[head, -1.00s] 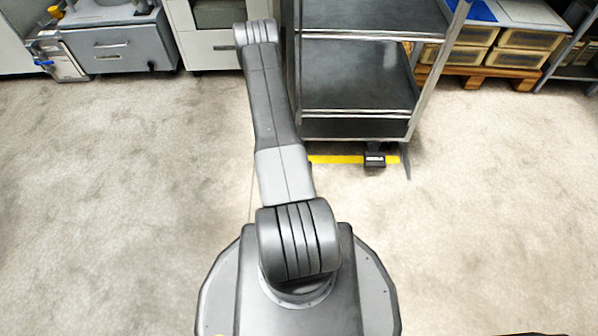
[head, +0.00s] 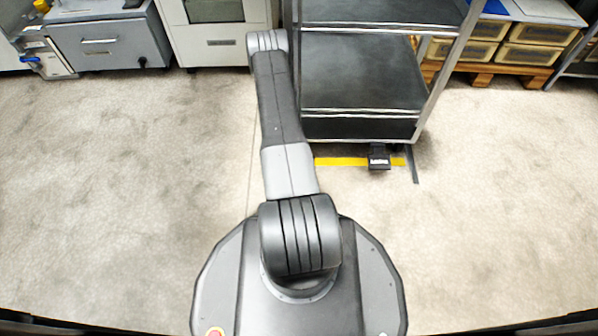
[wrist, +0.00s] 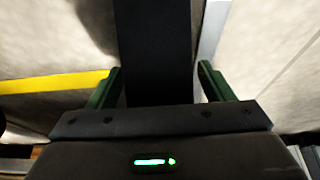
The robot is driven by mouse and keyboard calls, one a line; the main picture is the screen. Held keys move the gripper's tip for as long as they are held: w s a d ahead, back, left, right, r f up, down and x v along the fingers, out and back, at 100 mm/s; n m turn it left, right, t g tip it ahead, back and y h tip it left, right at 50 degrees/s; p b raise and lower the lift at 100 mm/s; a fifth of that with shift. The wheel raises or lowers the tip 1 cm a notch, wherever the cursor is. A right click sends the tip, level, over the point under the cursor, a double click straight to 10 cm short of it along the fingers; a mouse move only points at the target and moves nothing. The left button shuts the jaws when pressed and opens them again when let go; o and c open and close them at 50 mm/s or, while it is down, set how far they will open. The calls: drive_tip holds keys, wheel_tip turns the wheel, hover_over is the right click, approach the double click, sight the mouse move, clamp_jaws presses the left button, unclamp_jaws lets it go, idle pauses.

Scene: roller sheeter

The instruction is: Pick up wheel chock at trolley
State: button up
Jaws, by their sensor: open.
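The wheel chock appears to be the small black block (head: 379,157) with pale lettering on the floor at the front of the trolley. It sits on a yellow floor strip (head: 340,161). The trolley (head: 360,126) is dark with a metal frame. In the wrist view, the green fingers of my gripper (wrist: 160,85) are apart, on either side of a broad dark upright shape (wrist: 155,45). I cannot tell whether that shape is the chock, or whether the fingers touch it. In the head view my gripper is hidden beyond my arm.
A grey cabinet (head: 110,42) and a white machine (head: 222,45) stand at the back left. Yellowish bins (head: 525,53) rest on a wooden pallet (head: 490,72) at the back right. The floor left and right of me is clear.

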drive_tip(key=c, duration=1.4)
drive_tip(key=shift+r, duration=0.1)
drive_tip(key=shift+w+r, duration=0.1)
